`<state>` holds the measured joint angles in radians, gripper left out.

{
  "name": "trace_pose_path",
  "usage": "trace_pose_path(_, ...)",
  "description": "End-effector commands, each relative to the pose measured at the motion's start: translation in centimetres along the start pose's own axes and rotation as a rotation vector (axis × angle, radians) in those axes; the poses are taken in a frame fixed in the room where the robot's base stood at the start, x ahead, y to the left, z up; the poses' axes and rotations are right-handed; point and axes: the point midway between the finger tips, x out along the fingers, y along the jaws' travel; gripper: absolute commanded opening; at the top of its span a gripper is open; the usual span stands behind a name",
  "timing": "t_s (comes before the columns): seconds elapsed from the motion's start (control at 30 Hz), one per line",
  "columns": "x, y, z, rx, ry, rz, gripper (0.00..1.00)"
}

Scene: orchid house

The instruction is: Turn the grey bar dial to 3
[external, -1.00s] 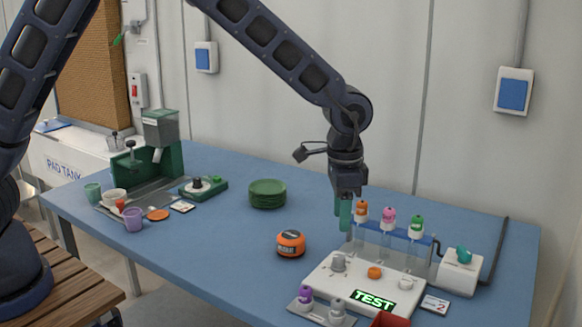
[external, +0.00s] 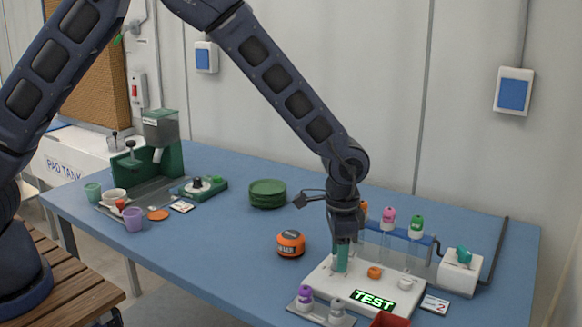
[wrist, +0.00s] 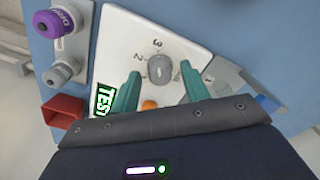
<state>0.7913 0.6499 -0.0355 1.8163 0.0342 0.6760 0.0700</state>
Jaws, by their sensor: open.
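The grey bar dial (wrist: 160,69) stands on the white panel (wrist: 118,32), with a 2 and a 3 printed beside it in the wrist view. I cannot tell for sure which mark its bar points to. My gripper (wrist: 158,82) is open, its two teal fingers on either side of the dial, and nothing is held. In the external view my gripper (external: 341,256) points down over the left part of the panel, and its fingers hide most of the dial. Contact between fingers and dial is not visible.
An orange knob (external: 375,272) and a lit TEST sign (external: 373,299) share the panel. Purple-topped and grey-topped bottles stand in a tray (external: 318,315) in front. A rack with capped tubes (external: 388,218) stands behind. An orange round object (external: 290,243) sits to the left.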

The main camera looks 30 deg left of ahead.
Motion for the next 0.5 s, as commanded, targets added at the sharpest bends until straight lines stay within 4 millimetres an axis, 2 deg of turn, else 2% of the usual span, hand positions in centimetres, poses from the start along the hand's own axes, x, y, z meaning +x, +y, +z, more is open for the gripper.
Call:
trace_pose_path(0.07,-0.01,0.00,0.00,0.000,0.000,0.000,0.42)
trace_pose_path(0.27,-0.03,0.00,0.00,0.000,0.000,0.000,0.03)
trace_pose_path(0.5,-0.04,0.01,-0.01,-0.040,0.000,0.000,0.01)
